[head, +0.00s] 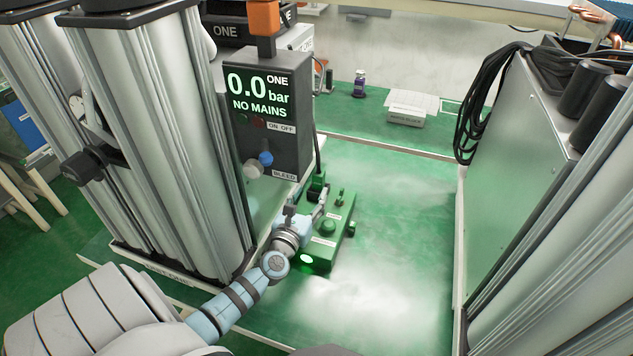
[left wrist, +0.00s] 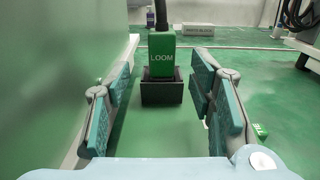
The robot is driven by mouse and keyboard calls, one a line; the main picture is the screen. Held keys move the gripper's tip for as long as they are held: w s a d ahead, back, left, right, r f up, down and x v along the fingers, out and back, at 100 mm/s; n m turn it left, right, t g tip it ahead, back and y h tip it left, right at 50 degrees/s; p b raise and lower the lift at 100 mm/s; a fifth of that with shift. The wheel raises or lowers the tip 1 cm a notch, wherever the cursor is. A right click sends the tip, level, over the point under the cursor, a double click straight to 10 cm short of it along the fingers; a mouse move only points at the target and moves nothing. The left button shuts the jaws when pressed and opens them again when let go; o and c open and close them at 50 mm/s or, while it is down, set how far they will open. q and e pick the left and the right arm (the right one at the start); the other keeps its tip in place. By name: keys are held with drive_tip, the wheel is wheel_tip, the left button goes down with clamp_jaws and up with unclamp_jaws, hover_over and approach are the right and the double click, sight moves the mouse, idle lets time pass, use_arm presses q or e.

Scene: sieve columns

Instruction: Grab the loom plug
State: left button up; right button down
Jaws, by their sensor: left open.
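The loom plug (left wrist: 162,52) is a green block lettered LOOM, seen upright in the left wrist view. A black cable rises from its top, and its lower end sits in a dark socket block (left wrist: 161,92). In the head view the plug (head: 317,184) shows small at the far end of a green box (head: 341,216), beyond my left gripper (head: 312,206). In the left wrist view my left gripper (left wrist: 158,78) is open and empty. Its two fingers stand apart left and right of the plug's line, with the plug ahead, apart from them. My right gripper is not in view.
A grey control box (head: 270,135) reading 0.0 bar, NO MAINS, hangs left of the green box. Metal columns (head: 155,130) stand at left. A grey cabinet (head: 540,150) with black cables stands at right. The green floor between (head: 400,230) is clear.

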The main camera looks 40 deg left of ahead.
sight(317, 184)
use_arm(q)
drive_tip(key=shift+x, duration=0.95)
drive_tip(key=b+x, duration=0.2)
drive_tip(key=x, duration=0.3)
drive_tip(key=shift+w+d+f, duration=0.1)
drive_tip(key=shift+w+f, duration=0.05)
clamp_jaws()
